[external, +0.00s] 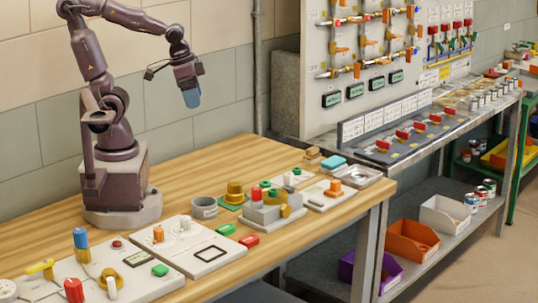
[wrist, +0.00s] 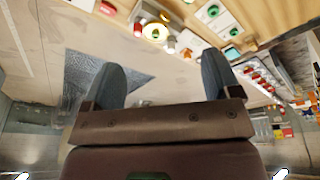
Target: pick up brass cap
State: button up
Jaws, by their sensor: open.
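In the wrist view a round yellowish piece (wrist: 154,32) near the top may be this cap; I cannot tell for sure. My gripper (external: 192,98) hangs high above the bench near the wall, up and to the left of the cap and well apart from it. In the wrist view my gripper (wrist: 160,78) has its two grey fingers spread wide with nothing held between them.
A grey cup (external: 204,208) stands left of the cap. A grey fixture block (external: 272,214) with green, red and brass parts stands close on its right. Panels with knobs fill the bench's left front.

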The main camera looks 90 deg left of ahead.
jog(key=w+a+f+n+g, duration=0.1)
jog(key=w+f+n+g, duration=0.3)
jog(key=f, duration=0.4)
jog(key=n+t, duration=0.1)
jog(key=n, duration=1.2)
send_near(234, 182)
notch_tip(234, 182, down, 6)
jog(key=shift+d+f, duration=0.1)
jog(key=shift+f, duration=0.15)
jog(key=shift+d+f, duration=0.15)
jog(key=shift+f, duration=2.85)
jog(key=shift+c, duration=0.5)
jog(key=c, duration=1)
